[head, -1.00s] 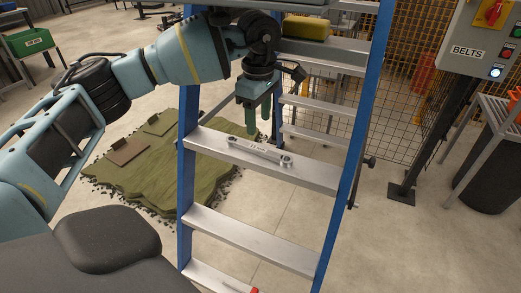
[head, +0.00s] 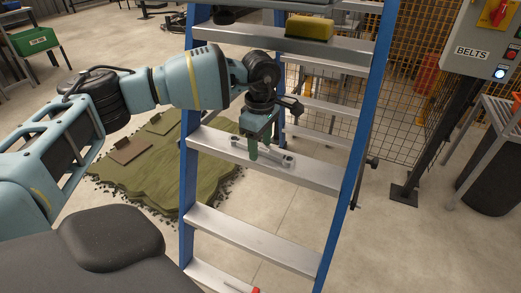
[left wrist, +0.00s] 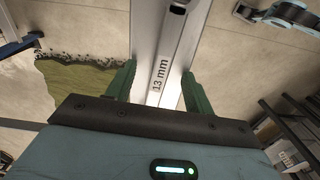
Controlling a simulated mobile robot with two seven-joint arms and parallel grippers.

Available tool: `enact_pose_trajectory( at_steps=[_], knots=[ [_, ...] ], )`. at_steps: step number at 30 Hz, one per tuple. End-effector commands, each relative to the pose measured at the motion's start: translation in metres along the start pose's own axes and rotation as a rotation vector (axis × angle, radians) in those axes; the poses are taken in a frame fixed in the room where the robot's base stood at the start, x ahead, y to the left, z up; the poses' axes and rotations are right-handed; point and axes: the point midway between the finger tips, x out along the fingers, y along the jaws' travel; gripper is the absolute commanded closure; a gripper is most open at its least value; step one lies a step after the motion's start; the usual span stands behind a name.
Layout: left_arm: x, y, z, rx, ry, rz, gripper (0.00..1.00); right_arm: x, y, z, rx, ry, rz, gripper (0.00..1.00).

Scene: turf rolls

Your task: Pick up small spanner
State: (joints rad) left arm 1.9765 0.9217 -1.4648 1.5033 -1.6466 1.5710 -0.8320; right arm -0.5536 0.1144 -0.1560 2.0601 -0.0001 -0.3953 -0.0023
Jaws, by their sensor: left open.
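The small spanner (head: 284,160) is grey metal and lies flat across a silver step of the blue ladder. My left gripper (head: 262,148) is open and points down over the middle of the spanner, hiding part of its shank. In the left wrist view, the shank (left wrist: 161,76), marked "13 mm", runs between the two green fingers of the left gripper (left wrist: 158,88), with gaps on both sides. I cannot tell how far the fingertips are above the step. My right gripper is out of view.
The ladder's blue rails (head: 357,125) stand on both sides of the step. A yellow sponge-like block (head: 309,27) lies on a higher step. A red-ended item (head: 256,290) shows at the bottom. A green turf piece (head: 155,175) lies on the floor behind.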

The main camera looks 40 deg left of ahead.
Motion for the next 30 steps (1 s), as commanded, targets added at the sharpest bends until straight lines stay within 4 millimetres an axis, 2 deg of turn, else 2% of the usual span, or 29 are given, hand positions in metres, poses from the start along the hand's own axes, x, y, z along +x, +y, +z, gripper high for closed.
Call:
enact_pose_trajectory(
  at_steps=[5, 17, 26, 30],
  knots=[
    [0.0, 0.0, 0.0, -0.001, 0.0, 0.0, 0.47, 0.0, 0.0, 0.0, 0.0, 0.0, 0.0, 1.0],
    [-0.001, 0.0, 0.0, -0.001, 0.0, 0.0, 0.98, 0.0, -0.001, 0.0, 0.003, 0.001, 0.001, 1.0],
    [-0.003, 0.001, 0.0, -0.001, 0.0, 0.002, 0.99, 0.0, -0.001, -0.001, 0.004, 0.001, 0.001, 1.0],
    [-0.01, 0.001, 0.0, 0.0, -0.001, 0.003, 0.99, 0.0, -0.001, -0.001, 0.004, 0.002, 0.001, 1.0]
  ],
)
